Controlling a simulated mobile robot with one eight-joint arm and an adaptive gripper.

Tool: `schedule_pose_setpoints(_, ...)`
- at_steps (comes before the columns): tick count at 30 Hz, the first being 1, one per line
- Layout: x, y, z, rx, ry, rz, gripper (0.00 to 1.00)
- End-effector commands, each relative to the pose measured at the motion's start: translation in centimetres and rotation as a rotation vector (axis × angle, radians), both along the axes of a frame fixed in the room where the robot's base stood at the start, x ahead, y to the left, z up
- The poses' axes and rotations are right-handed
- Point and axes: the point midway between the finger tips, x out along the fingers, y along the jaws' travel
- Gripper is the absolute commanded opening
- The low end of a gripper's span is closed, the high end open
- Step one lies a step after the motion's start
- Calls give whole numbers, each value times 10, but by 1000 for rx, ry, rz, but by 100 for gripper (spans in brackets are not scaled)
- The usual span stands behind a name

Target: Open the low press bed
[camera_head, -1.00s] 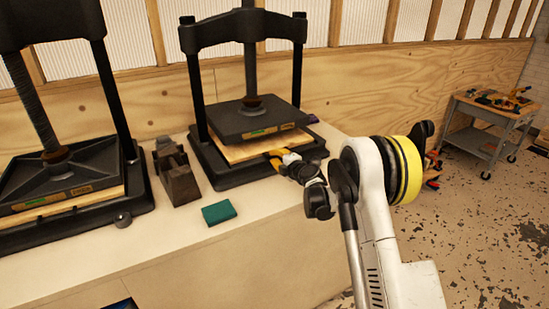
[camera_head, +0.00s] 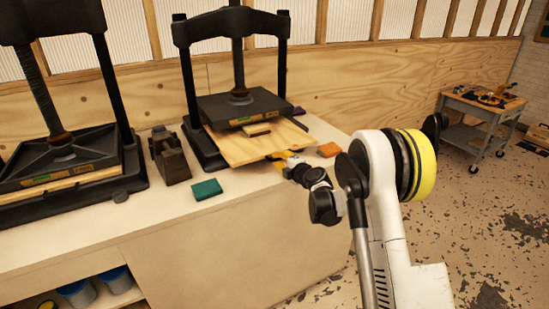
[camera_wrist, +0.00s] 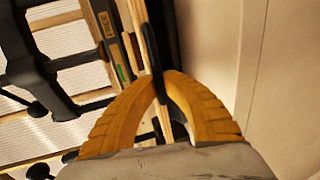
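The right-hand black press (camera_head: 203,145) stands on the bench. Its pale wooden bed board (camera_head: 240,150) sticks well out of the front, below the raised black plate (camera_head: 240,105). A small wooden block (camera_head: 257,130) lies on the board. My gripper (camera_head: 283,160) is at the board's front right edge. In the wrist view, the yellow fingers of my gripper (camera_wrist: 163,82) come together on the thin edge of the board (camera_wrist: 150,50), with a dark strip between them. The exact contact is partly hidden by the fingers.
A second press (camera_head: 60,165) stands at left with its plate low. Between them are a dark tape dispenser (camera_head: 170,158) and a teal block (camera_head: 206,190). An orange block (camera_head: 329,149) lies right of the board.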

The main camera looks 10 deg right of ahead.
Motion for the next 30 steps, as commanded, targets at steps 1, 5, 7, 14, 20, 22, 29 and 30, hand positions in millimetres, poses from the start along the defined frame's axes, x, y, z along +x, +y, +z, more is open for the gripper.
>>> schedule_pose_setpoints(1, -10, -4, 0, 1, -1, -2, 0)
schedule_pose_setpoints(5, -37, -14, 0, 1, -1, -4, 0)
schedule_pose_setpoints(7, -50, -17, 0, 2, -1, -3, 0)
schedule_pose_setpoints(14, -81, -28, 0, 1, -1, -3, 0)
schedule_pose_setpoints(20, -93, -31, 1, 0, -1, -2, 0)
schedule_pose_setpoints(22, -94, -31, 1, 0, -1, -2, 0)
schedule_pose_setpoints(29, -95, -32, 1, 0, -1, -2, 0)
schedule_pose_setpoints(30, -95, -32, 1, 0, -1, -2, 0)
